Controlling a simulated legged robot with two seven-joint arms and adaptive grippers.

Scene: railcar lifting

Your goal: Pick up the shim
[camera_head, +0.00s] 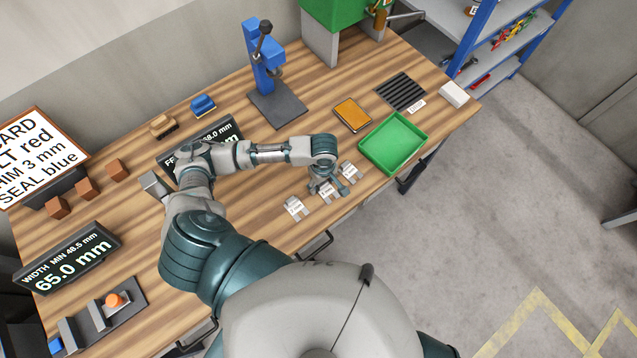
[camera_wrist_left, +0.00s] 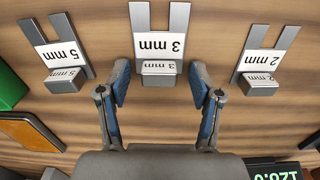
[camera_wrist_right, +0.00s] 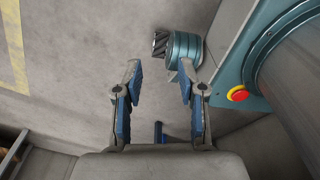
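Three grey fork-shaped shims with white labels lie on the wooden bench near its front edge. In the left wrist view the 3 mm shim (camera_wrist_left: 159,45) is in the middle, the 5 mm shim (camera_wrist_left: 62,52) on the left and the 2 mm shim (camera_wrist_left: 267,60) on the right. My left gripper (camera_wrist_left: 160,80) is open and empty, its fingertips on either side of the 3 mm shim's raised block. In the head view this gripper (camera_head: 325,185) is over the middle shim and partly hides it. My right gripper (camera_wrist_right: 160,75) is open and empty above the floor.
A green tray (camera_head: 420,136) stands right of the shims, with an orange pad (camera_head: 352,114) behind it. A blue press (camera_head: 265,70) stands at the back. A sign (camera_head: 40,155) at the left reads SHIM 3 mm. Displays stand on the bench.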

